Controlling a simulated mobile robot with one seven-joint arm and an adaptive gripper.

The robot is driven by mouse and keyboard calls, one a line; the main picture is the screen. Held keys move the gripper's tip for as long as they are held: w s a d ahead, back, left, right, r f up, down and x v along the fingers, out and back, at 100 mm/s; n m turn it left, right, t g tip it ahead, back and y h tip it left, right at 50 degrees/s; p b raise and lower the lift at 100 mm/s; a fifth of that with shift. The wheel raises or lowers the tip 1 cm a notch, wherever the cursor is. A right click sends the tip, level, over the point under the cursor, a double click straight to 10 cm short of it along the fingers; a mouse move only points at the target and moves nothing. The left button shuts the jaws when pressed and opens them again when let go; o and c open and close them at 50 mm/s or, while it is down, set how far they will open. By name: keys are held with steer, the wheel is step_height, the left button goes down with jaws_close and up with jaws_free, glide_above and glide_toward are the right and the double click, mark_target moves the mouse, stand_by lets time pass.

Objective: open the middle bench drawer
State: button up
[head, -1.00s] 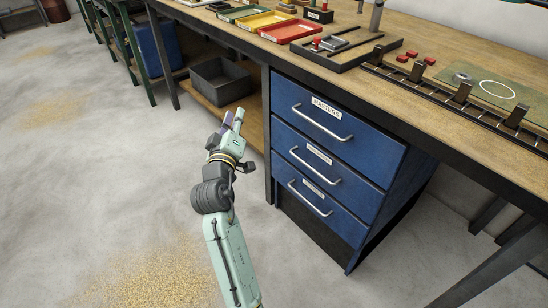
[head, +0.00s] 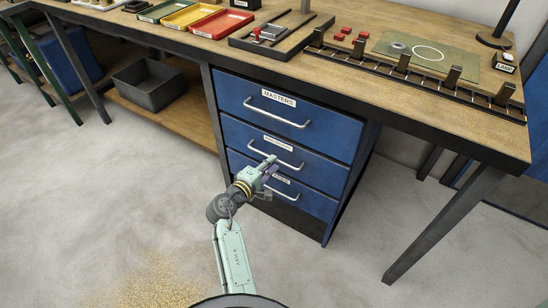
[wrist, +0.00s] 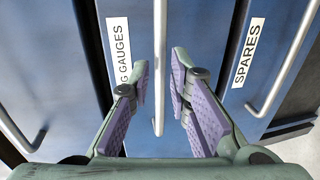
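The middle bench drawer (head: 240,132) is blue and closed, with a white label and a pale bar handle (head: 285,161). In the wrist view its label (wrist: 121,60), partly hidden, ends in "G GAUGES".
The closed top drawer (head: 335,135), labelled MASTERS, is above. The closed bottom drawer (head: 315,203), labelled SPARES in the wrist view, is below, partly hidden by my gripper. The workbench (head: 420,105) overhangs them. A bench leg (head: 440,225) stands to the right. The floor in front is open.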

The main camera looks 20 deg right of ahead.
steer(key=shift+x, duration=1.85)
steer(key=shift+c, duration=0.5)
jaws_close()
